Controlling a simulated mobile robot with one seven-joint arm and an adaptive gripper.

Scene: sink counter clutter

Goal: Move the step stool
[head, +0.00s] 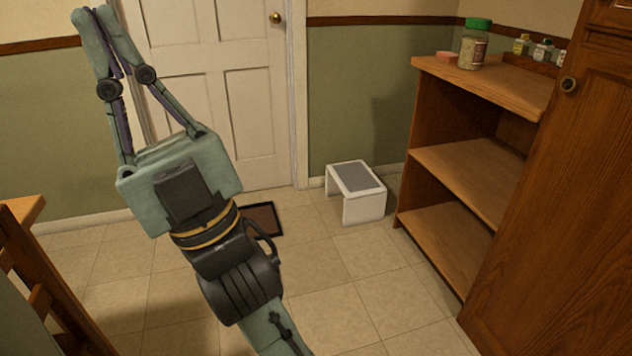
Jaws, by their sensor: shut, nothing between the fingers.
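The step stool (364,207) is small and white with a grey top panel. It stands upright on the tiled floor near the back wall, between the door and the wooden shelf unit. My gripper (88,12) is raised at the upper left, pointing up, in front of the wall and door. Its fingers are close together at the tips and hold nothing. It is well apart from the stool, to its left in the picture.
A wooden shelf unit (455,178) with a jar (473,48) and small bottles on top stands right of the stool. A white door (255,125) is behind my arm. A dark mat (264,219) lies by it. A wooden chair (30,265) is at left. Floor before the stool is clear.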

